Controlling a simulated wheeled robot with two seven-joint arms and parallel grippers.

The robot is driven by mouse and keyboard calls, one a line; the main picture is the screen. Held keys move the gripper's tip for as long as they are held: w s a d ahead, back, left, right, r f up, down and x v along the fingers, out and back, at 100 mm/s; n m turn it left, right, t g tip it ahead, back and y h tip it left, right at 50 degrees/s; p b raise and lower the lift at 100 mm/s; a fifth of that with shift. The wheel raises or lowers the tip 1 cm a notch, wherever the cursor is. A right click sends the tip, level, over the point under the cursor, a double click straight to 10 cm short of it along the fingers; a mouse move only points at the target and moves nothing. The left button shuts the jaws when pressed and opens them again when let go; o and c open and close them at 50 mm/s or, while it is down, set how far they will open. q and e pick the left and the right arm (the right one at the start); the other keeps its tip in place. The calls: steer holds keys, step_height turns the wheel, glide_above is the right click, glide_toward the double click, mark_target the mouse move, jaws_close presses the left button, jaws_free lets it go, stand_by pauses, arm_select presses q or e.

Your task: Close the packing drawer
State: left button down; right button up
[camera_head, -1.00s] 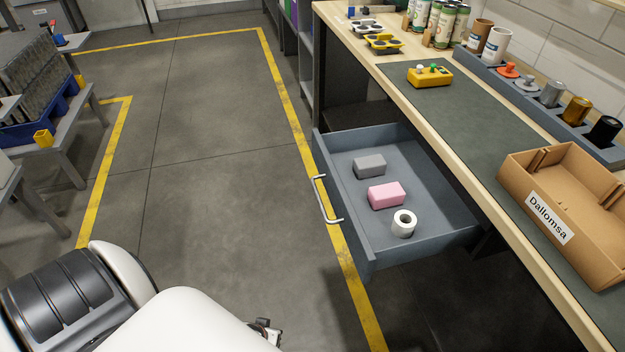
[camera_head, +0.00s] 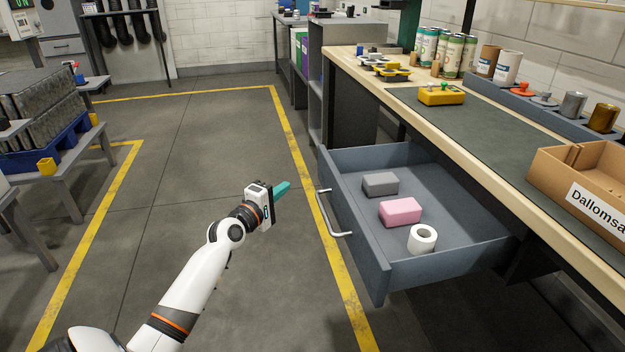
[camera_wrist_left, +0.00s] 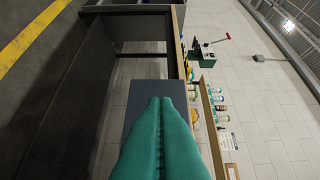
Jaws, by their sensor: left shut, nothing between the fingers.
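The packing drawer (camera_head: 350,232) is a blue-grey drawer pulled out from under the workbench, with a silver bar handle (camera_head: 334,213) on its front. Inside lie a grey block (camera_head: 380,184), a pink block (camera_head: 400,211) and a white roll (camera_head: 422,238). My left gripper (camera_head: 282,189) is to the left of the drawer front, apart from the handle, with its teal fingers pointing toward the drawer. In the left wrist view its fingers (camera_wrist_left: 160,135) are pressed together with nothing between them, and a dark grey panel shows behind them. My right gripper is not in view.
The workbench (camera_head: 460,157) carries a yellow control box (camera_head: 441,95), a cardboard box (camera_head: 580,178), cans and a holder rack. A grey shelf unit (camera_head: 318,80) stands beyond the drawer. Floor left of the drawer is clear, with a yellow line (camera_head: 300,150) running past it.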

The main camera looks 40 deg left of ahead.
arm_select(q)
steer(key=b, duration=0.1)
glide_toward(321, 168)
steer(key=a, duration=0.3)
steer(key=shift+w+d+r, duration=0.1)
steer(key=shift+w+d, duration=0.3)
steer(key=shift+w, duration=0.6)
steer(key=shift+w+d, duration=0.4)
steer(key=shift+w, duration=0.55)
steer(key=shift+w+d+r, duration=0.1)
steer(key=shift+w+d, duration=0.3)
steer(key=shift+w, duration=0.6)
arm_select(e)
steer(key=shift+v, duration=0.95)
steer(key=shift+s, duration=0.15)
